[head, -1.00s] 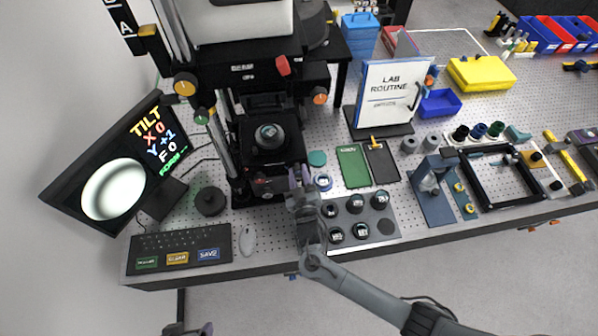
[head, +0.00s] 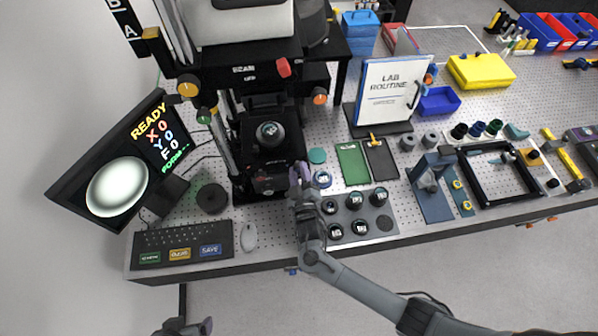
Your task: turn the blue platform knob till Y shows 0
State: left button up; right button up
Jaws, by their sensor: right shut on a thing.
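The monitor (head: 119,158) at the left shows READY with X 0, Y 0, F 0, and a pale round disc. The interferometer's black platform (head: 268,185) stands at the centre, with a dark round part (head: 270,135) on its stage. My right gripper (head: 299,174) is at the platform's lower right side, shut on the blue platform knob. The knob itself is hidden by the fingers. My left gripper (head: 183,327) is at the bottom edge, away from the bench and partly cut off; its opening is unclear.
A keyboard (head: 182,245) and mouse (head: 249,237) lie at the bench front, left of my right arm. A tray (head: 383,225) with several dark round parts lies just right of my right gripper. A lab routine board (head: 390,90) stands behind.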

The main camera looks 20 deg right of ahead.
jog(key=o, duration=1)
jog(key=shift+o, duration=0.2)
jog(key=b+v, duration=0.1)
jog(key=v, duration=0.9)
jog(key=shift+s+b, duration=0.3)
jog(key=shift+s, duration=0.1)
jog(key=shift+a, duration=0.1)
dwell(0.5)
